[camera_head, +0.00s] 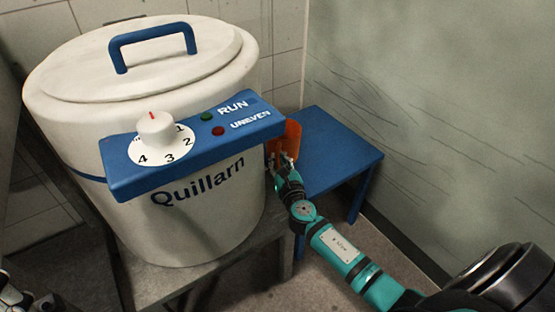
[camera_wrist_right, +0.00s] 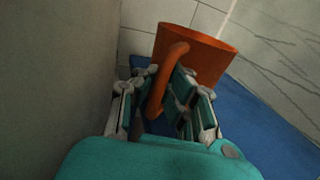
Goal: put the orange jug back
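The orange jug (camera_head: 292,138) is at the blue stool, partly hidden behind the vat's control panel in the head view. In the right wrist view the jug (camera_wrist_right: 198,55) is close ahead, its curved handle toward me. My right gripper (camera_head: 280,160) is at the handle; in the wrist view its fingers (camera_wrist_right: 164,90) lie on both sides of the handle and look closed around it. The jug's base is hidden behind the fingers, so I cannot tell whether it touches the stool. Part of my left gripper (camera_head: 18,297) shows at the bottom left corner; its fingers are unclear.
A big white vat (camera_head: 210,220) labelled Quillarn, with a lid, blue handle and protruding blue control panel (camera_head: 125,180), stands on a grey stand (camera_head: 160,288) left of my right gripper. The blue stool (camera_head: 345,158) has bare top to the right, near the wall.

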